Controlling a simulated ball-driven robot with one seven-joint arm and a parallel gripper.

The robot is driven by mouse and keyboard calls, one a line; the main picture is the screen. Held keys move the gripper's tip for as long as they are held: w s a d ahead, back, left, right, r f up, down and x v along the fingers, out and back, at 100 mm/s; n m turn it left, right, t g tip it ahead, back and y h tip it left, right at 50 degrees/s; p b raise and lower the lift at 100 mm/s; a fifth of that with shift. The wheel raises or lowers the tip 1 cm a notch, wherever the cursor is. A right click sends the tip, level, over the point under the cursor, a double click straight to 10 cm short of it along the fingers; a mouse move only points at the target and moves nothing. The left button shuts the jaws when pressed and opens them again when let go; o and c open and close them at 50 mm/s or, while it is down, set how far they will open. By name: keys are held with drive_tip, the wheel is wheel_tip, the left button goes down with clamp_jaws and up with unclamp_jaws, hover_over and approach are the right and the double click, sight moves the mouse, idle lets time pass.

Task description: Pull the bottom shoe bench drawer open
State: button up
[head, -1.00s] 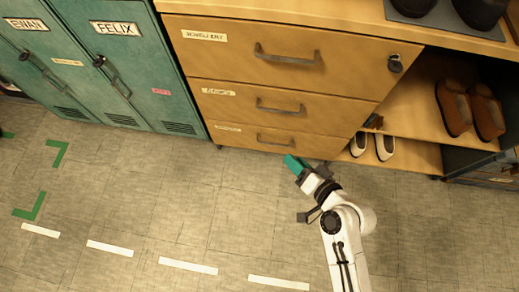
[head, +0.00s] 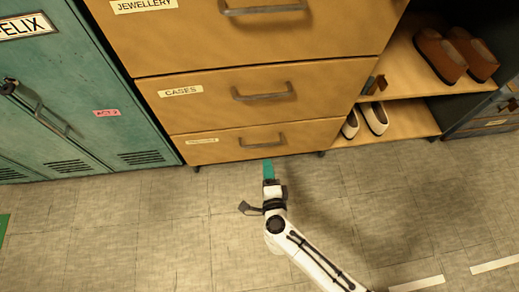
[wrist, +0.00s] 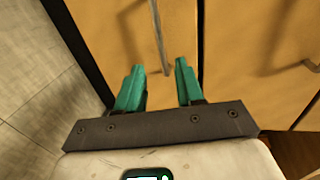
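The wooden shoe bench has a stack of drawers, and its bottom drawer (head: 222,150) is shut, with a grey bar handle (head: 263,141). In the wrist view the bottom drawer's front (wrist: 115,35) shows rotated, with its handle (wrist: 160,40) running up from between the fingertips. My gripper (head: 268,167) is in front of the bottom drawer, just below its handle in the head view. In the wrist view my gripper (wrist: 161,75) has its two teal fingers apart, with the handle's near end beyond the gap. I cannot tell whether they touch it.
Teal lockers (head: 75,120) stand to the left. Above are the middle drawer (head: 215,105) and top drawer (head: 300,40), both shut. Open shelves with white shoes (head: 375,118) and brown shoes (head: 440,57) are on the right. The tiled floor (head: 130,235) in front is clear.

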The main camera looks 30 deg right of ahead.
drive_tip(key=b+x, duration=0.3)
drive_tip(key=x, duration=0.6)
drive_tip(key=shift+w, duration=0.25)
drive_tip(key=shift+d, duration=0.15)
drive_tip(key=shift+c, duration=0.4)
clamp_jaws()
